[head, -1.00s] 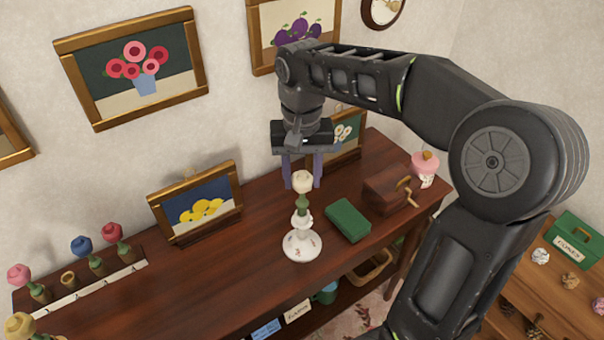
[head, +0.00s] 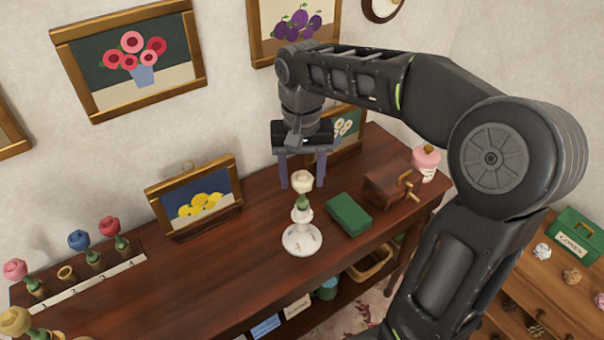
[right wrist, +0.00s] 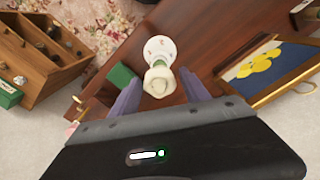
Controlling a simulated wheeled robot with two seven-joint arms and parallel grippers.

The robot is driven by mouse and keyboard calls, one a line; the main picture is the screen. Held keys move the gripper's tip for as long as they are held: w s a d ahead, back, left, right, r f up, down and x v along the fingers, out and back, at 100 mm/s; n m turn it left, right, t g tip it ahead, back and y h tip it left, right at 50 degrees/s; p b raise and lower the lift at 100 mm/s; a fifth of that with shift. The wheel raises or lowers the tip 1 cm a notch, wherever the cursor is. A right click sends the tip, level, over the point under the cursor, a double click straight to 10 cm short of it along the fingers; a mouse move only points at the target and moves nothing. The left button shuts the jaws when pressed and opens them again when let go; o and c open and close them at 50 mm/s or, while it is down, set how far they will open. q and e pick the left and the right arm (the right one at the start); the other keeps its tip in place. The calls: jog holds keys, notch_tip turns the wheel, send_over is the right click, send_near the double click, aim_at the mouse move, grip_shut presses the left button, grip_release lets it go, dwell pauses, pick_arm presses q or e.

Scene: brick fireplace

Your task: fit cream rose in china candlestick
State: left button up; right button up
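The cream rose (head: 302,182) stands upright above the white china candlestick (head: 302,240), its green stem going down into the candlestick's top. The exact seating of the stem is too small to tell. My right gripper (head: 302,186) is open, with one finger on each side of the rose and gaps between. In the right wrist view, the rose (right wrist: 158,82) lies between the spread fingers (right wrist: 158,92), and the candlestick (right wrist: 160,48) shows beyond it. My left gripper is not in view.
A green box (head: 348,214) and a brown cranked box (head: 388,187) stand right of the candlestick. A lemon picture (head: 197,198) leans behind left. A rack (head: 85,287) of coloured roses is at the far left. The tabletop between is clear.

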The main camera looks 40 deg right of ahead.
jog(key=shift+o, duration=1.2)
notch_tip(320, 180, up, 7)
jog(key=shift+p, duration=1.2)
jog(key=shift+r+p, duration=0.5)
jog(key=shift+p, duration=0.05)
jog(key=shift+f, duration=0.1)
